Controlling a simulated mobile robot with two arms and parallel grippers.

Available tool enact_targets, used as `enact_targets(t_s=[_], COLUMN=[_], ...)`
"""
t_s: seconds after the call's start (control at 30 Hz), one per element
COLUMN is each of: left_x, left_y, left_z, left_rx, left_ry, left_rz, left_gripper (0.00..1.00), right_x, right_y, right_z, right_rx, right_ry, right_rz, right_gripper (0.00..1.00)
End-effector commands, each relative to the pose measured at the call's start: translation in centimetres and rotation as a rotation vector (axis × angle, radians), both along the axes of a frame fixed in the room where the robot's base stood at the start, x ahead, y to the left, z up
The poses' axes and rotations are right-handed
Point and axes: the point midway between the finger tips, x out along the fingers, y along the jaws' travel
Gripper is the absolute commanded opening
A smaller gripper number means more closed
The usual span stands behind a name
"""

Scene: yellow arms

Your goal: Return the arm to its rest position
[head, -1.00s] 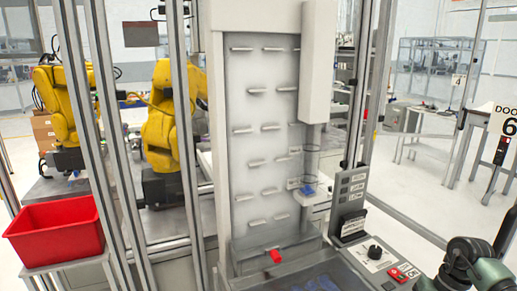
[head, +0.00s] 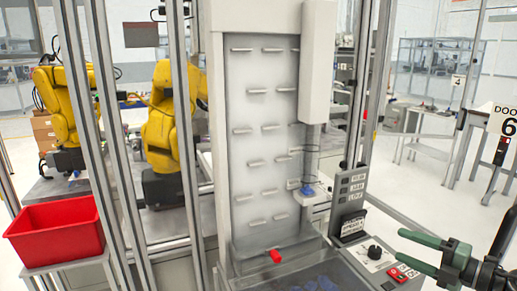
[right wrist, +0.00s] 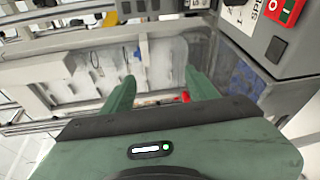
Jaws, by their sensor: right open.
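My right gripper (head: 418,254) is at the lower right of the head view, with dark green fingers spread apart and nothing between them. It is in front of and to the right of the control panel (head: 372,255). In the right wrist view its two fingers (right wrist: 160,88) point away from the camera and stand apart, with a pale panel and floor behind them. My left gripper is not in the head view.
A red bin (head: 55,228) is at the left. Yellow robot arms (head: 165,120) stand behind metal posts. Open floor shows at the right.

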Motion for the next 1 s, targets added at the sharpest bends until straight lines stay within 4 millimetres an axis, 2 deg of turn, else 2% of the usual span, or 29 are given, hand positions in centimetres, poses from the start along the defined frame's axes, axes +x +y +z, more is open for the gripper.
enact_targets(t_s=[0.03, 0.1, 0.2, 0.33, 0.47, 0.5, 0.53, 0.77, 0.8, 0.87, 0.9, 0.97, 1.0], left_x=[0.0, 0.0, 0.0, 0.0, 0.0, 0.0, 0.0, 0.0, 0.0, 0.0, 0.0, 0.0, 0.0], left_y=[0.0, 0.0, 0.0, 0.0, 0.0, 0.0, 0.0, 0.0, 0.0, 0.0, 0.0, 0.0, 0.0], left_z=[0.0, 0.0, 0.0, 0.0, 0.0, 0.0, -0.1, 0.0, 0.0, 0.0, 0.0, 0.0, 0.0], left_rx=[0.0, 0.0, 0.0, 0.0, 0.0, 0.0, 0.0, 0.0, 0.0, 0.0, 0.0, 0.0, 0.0], left_ry=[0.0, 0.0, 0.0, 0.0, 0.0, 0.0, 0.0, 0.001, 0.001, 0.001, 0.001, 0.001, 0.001], left_rz=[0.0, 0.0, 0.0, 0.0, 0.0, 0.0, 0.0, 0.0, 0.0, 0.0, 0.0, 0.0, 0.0], left_gripper=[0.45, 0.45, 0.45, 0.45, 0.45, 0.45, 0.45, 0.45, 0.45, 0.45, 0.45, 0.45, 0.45], right_x=[1.4, 3.0, 4.4, 5.1, 5.0, 4.8, 4.7, 2.6, 1.8, 0.6, -0.5, -2.2, -3.5], right_y=[-1.6, -4.6, -9.4, -15.0, -19.1, -20.0, -19.9, -19.6, -19.4, -18.9, -18.4, -17.5, -16.9], right_z=[2.5, 5.2, 7.0, 6.4, 3.5, 2.3, 0.0, -13.1, -15.8, -19.8, -22.7, -26.9, -29.6], right_rx=[0.107, 0.255, 0.439, 0.628, 0.771, 0.81, 0.809, 0.842, 0.846, 0.852, 0.856, 0.86, 0.861], right_ry=[-0.056, -0.109, -0.127, -0.075, 0.037, 0.082, 0.108, 0.29, 0.327, 0.387, 0.43, 0.495, 0.537], right_rz=[-0.095, -0.241, -0.443, -0.677, -0.878, -0.934, -0.945, -1.058, -1.082, -1.117, -1.142, -1.178, -1.203], right_gripper=[0.59, 0.59, 0.59, 0.59, 0.59, 0.59, 0.59, 0.59, 0.59, 0.59, 0.59, 0.59, 0.59])
